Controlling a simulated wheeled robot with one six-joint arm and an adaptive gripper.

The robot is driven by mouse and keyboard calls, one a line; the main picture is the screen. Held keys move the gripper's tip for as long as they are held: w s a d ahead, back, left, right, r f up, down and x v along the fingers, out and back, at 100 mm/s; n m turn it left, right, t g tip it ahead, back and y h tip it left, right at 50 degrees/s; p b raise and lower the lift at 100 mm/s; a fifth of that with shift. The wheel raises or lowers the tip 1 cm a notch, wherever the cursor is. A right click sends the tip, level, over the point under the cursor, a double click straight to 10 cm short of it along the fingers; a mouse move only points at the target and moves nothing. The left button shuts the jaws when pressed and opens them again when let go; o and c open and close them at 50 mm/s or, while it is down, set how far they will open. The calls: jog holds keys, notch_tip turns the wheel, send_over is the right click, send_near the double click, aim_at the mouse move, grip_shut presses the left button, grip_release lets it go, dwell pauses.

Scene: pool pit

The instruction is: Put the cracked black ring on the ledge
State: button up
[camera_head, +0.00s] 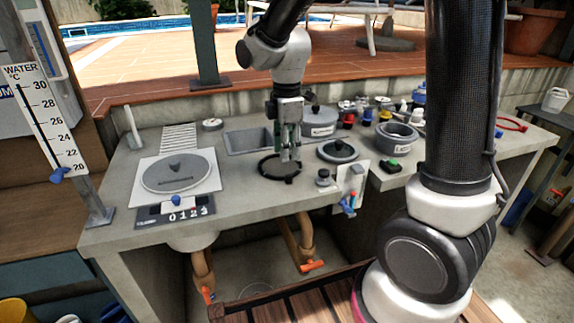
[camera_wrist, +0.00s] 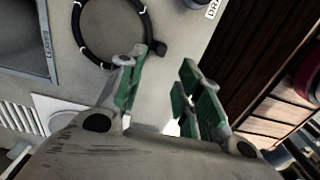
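A black ring (camera_head: 277,180) lies flat on the grey counter (camera_head: 236,196), in front of the sunken basin. In the wrist view the ring (camera_wrist: 83,45) shows pale marks around it and a small dark tab; I cannot make out which of these is a crack. My gripper (camera_head: 289,152) points down over the ring's right part, apparently above it. In the wrist view my gripper (camera_wrist: 162,82) is open, its green-padded fingers apart with nothing between them, and the ring lies beyond the left finger. A raised tiled edge (camera_head: 170,90) runs behind the counter; I cannot tell whether it is the ledge.
A round lid on a white plate (camera_head: 150,180) is left of the ring. A black-rimmed lid (camera_head: 338,151), a pot (camera_head: 397,137) and a lidded pot (camera_head: 320,119) stand right and behind. A red ring (camera_head: 511,124) lies far right. The basin (camera_head: 247,141) is behind the ring.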

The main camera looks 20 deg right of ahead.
jog(key=s+d+r+m+t, duration=0.2)
jog(key=s+d+r+m, duration=0.65)
jog(key=r, duration=0.25)
jog(key=s+d+r+m+t, duration=0.1)
jog(key=s+d+m+t, duration=0.1)
jog(key=s+d+m, duration=0.5)
jog(key=s+m, duration=0.2)
jog(key=s, duration=0.1)
jog(key=shift+s, duration=0.35)
jog(key=shift+r+m, duration=0.1)
jog(key=shift+m, duration=0.15)
